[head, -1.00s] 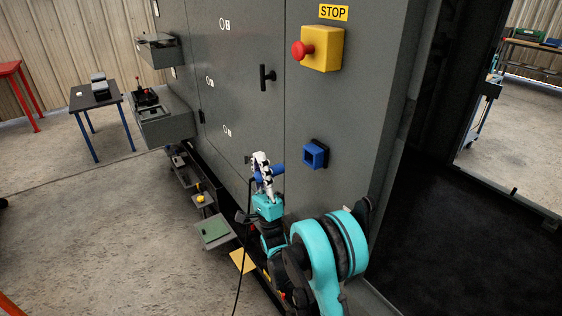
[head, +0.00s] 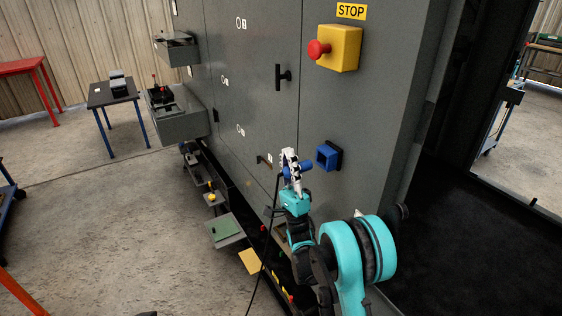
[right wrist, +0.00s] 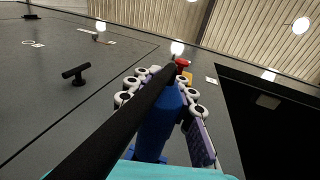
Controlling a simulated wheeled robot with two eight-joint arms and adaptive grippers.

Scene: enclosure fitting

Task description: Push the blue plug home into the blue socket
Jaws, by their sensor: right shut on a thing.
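The blue socket (head: 327,157) is a square housing on the grey cabinet front, below the yellow stop box. My right gripper (head: 291,163) is shut on the blue plug (head: 304,167), just left of the socket. A narrow gap seems to show between plug and socket; I cannot tell exact alignment. In the right wrist view, the white-knuckled fingers of my right gripper (right wrist: 163,92) flank the blue plug (right wrist: 160,125), and a black cable (right wrist: 120,125) crosses in front. The plug's mating end is not clear there. My left gripper is not in view.
The yellow stop box (head: 340,47) with a red button sits above the socket. A black door handle (head: 283,77) juts out to the left. Grey trays (head: 182,125) stick out at the cabinet's far left. A dark open doorway lies right of the cabinet.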

